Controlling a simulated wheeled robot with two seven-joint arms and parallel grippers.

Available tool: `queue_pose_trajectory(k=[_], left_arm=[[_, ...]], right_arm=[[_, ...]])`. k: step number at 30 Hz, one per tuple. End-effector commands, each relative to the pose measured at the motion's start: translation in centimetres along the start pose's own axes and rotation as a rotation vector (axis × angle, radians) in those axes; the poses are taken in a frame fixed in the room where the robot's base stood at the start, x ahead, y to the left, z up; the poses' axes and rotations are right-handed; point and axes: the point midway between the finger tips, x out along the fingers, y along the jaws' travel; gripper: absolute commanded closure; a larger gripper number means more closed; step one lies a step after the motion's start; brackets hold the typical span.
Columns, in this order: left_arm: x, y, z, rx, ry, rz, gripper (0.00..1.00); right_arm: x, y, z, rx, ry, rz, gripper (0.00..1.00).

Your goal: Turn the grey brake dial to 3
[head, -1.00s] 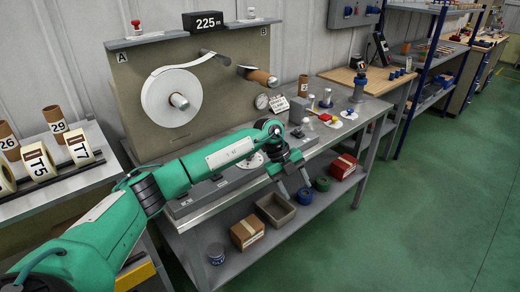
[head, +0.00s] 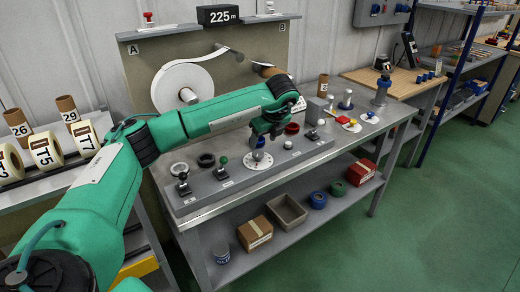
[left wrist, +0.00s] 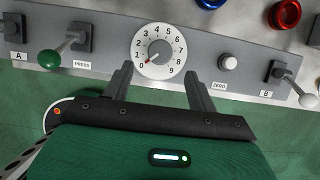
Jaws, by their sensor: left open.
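The brake dial is a round white plate (head: 271,160) numbered 0 to 9 on the sloped grey control panel, with a grey knob (left wrist: 159,50) at its centre. In the left wrist view the dial plate (left wrist: 142,71) shows whole, and a red pointer mark on it points at about 0. My left gripper (left wrist: 160,84) is open, its two fingers apart and empty near the dial's lower edge. In the head view my left gripper (head: 265,138) hangs over the dial and hides part of it. My right gripper is not in view.
A green-balled lever (left wrist: 52,58) marked PRESS stands left of the dial. A white ZERO button (left wrist: 228,62) and a white-balled lever (left wrist: 308,100) stand right. Blue and red rings (left wrist: 285,14) lie behind the panel. A large white roll (head: 168,88) hangs on the backboard.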

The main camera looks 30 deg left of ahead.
Motion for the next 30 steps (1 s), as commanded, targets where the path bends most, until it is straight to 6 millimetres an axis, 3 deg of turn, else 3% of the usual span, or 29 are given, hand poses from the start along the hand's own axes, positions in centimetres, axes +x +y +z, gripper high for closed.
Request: queue_pose_trajectory(k=[3, 9, 15, 23, 30], left_arm=[[2.5, 0.1, 0.0, 0.000, 0.002, 0.003, 0.41], [5.6, 0.0, 0.0, 0.000, 0.002, 0.000, 0.41], [6.9, 0.0, 0.0, 0.000, 0.001, -0.001, 0.41], [7.0, -0.1, -0.1, 0.001, 0.001, -0.002, 0.41], [7.0, -0.1, -0.1, 0.001, 0.002, -0.002, 0.85]], right_arm=[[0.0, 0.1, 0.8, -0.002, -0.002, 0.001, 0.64], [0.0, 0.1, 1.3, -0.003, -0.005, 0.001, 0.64], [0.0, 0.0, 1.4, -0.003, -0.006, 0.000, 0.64], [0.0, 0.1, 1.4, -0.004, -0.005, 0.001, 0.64], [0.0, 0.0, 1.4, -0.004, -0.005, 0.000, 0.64]])
